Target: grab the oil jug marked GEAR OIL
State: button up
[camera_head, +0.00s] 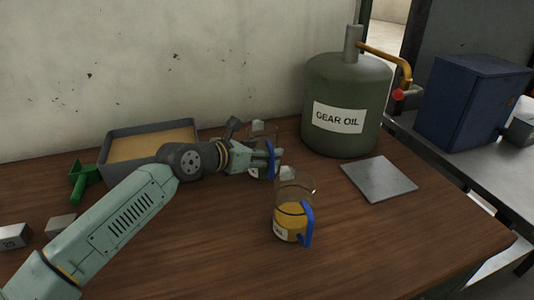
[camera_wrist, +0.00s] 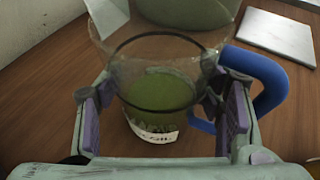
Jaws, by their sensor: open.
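Two clear jugs with blue handles stand on the wooden table. The rear jug (camera_head: 262,133) is partly hidden by my gripper (camera_head: 266,161) in the head view. In the wrist view this jug (camera_wrist: 160,92) stands upright between my open fingers, with green liquid inside and its blue handle to the right. Its white label is only partly readable, so I cannot tell its full wording. Whether a finger touches it is unclear. The front jug (camera_head: 290,221) holds amber liquid; its label is mostly turned away. The large green drum (camera_head: 345,90) carries a clear GEAR OIL label.
A grey tray (camera_head: 108,136) with tan contents and a green scoop (camera_head: 80,183) are at the left. A grey flat plate (camera_head: 378,179) lies in front of the drum. A blue cabinet (camera_head: 465,103) stands on the right bench. The table's front right is clear.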

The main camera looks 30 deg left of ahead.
jog(key=shift+s, duration=0.1)
jog(key=c, duration=1)
jog(key=shift+c, duration=0.4)
jog(key=shift+r, duration=0.15)
